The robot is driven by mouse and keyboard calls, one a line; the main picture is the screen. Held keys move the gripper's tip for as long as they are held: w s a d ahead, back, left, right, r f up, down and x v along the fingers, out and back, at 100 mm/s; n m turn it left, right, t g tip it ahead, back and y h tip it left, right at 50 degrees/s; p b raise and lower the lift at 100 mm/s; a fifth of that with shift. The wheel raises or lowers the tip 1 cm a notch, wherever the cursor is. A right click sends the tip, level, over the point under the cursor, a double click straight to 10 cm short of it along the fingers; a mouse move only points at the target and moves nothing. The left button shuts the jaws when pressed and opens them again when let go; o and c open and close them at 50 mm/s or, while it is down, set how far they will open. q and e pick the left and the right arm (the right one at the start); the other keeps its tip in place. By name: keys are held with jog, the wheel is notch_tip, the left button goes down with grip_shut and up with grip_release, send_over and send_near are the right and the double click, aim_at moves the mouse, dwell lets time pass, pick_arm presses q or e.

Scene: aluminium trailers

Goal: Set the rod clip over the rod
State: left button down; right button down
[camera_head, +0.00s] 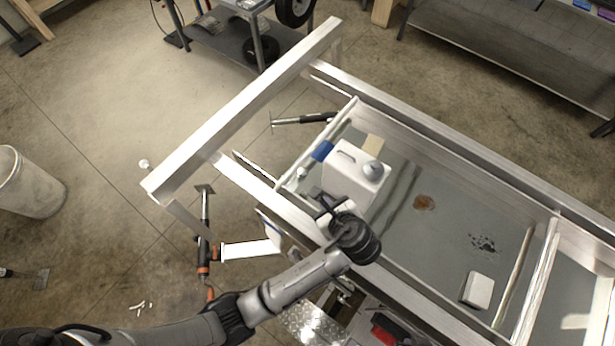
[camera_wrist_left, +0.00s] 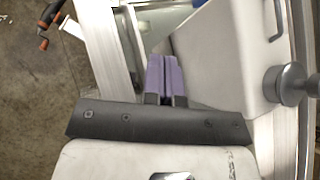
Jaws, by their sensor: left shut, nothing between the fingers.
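A pale rod (camera_head: 340,124) runs across the left end of the trailer bed, just inside the frame. A blue piece (camera_head: 322,151), possibly the rod clip, sits on or against this rod; I cannot tell whether it goes around it. My left gripper (camera_head: 315,193) is over the near-left corner of the bed, nearer the front than the blue piece. In the left wrist view its purple fingers (camera_wrist_left: 166,78) are together with nothing between them, beside a white container (camera_wrist_left: 228,50). The blue piece does not show there. My right gripper is not in view.
The white container (camera_head: 352,178) with a grey cap stands close to my left gripper. The aluminium trailer frame (camera_head: 440,155) rims the bed. A small white box (camera_head: 477,290) lies at the right of the bed. Another pale rod (camera_head: 513,276) lies near the right crossbar. The middle bed is mostly clear.

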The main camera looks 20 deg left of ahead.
pick_arm(q)
jog(key=shift+w+d+r+m+y, duration=0.15)
jog(key=shift+m+y, duration=0.15)
jog(key=shift+m, duration=0.6)
jog(key=p, duration=0.3)
send_near(303, 176)
jog(key=x, duration=0.5)
jog(key=shift+x, duration=1)
jog(key=shift+w, duration=0.1)
